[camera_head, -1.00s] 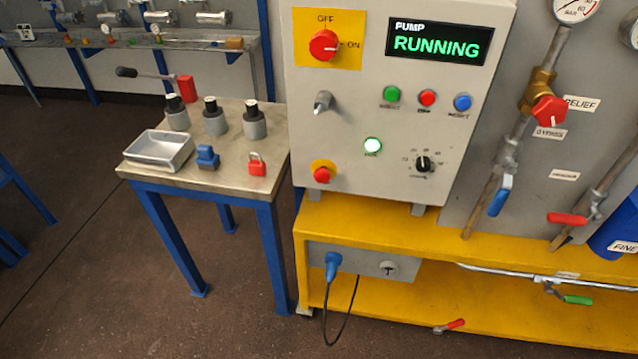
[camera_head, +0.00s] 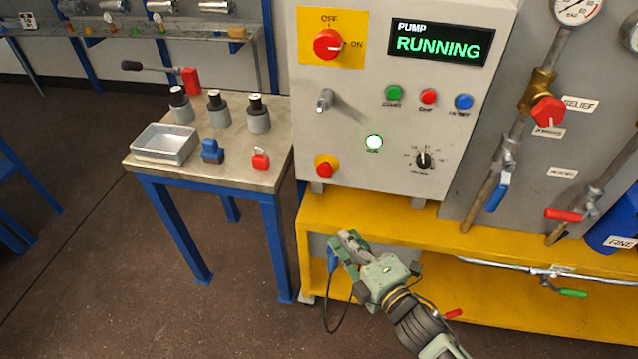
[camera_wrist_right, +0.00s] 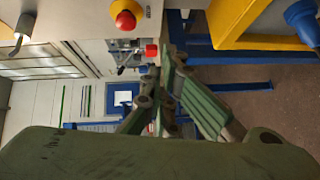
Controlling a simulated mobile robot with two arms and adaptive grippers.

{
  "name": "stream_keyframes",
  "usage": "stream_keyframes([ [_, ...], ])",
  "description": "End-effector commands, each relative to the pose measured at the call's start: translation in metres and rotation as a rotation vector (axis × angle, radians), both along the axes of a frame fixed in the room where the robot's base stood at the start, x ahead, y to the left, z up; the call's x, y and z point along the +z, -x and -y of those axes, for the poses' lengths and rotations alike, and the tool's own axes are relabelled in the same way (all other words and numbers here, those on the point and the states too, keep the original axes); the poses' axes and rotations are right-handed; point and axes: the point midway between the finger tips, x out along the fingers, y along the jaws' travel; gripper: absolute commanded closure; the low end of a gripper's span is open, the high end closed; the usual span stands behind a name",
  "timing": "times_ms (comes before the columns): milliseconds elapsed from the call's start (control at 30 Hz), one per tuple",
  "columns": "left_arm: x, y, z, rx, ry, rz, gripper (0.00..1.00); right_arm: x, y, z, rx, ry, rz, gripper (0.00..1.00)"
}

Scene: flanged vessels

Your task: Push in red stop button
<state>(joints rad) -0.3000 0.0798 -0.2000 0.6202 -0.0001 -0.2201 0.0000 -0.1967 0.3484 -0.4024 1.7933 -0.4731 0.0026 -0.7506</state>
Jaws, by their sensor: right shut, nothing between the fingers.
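The small red stop button (camera_head: 428,96) sits on the grey pump panel (camera_head: 345,135), between a green button (camera_head: 394,92) and a blue one (camera_head: 464,101). A red mushroom button (camera_head: 325,169) on a yellow plate is at the panel's lower left; it also shows at the top of the right wrist view (camera_wrist_right: 125,20). My right gripper (camera_head: 345,240) is shut and empty, low in front of the yellow bench, below the mushroom button and apart from it in the picture. Its fingers also show in the right wrist view (camera_wrist_right: 165,95). My left gripper is out of view.
The display (camera_head: 438,44) reads RUNNING, and a white lamp (camera_head: 374,142) is lit. A red rotary switch (camera_head: 328,44) and a small lever (camera_head: 324,99) project from the panel. A side table (camera_head: 180,172) with several parts stands left. The yellow bench (camera_head: 400,220) lies below the panel.

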Motion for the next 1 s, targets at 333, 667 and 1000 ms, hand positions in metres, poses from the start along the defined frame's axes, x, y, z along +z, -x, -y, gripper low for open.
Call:
stream_keyframes([
  [333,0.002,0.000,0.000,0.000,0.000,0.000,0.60,0.055,0.004,-0.018,0.059,0.057,0.142,1.00],
  [667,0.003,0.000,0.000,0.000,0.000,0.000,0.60,0.055,0.000,-0.020,0.058,0.055,0.141,1.00],
  [1000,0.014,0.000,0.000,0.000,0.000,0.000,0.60,0.057,-0.052,-0.048,0.057,0.053,0.142,1.00],
])
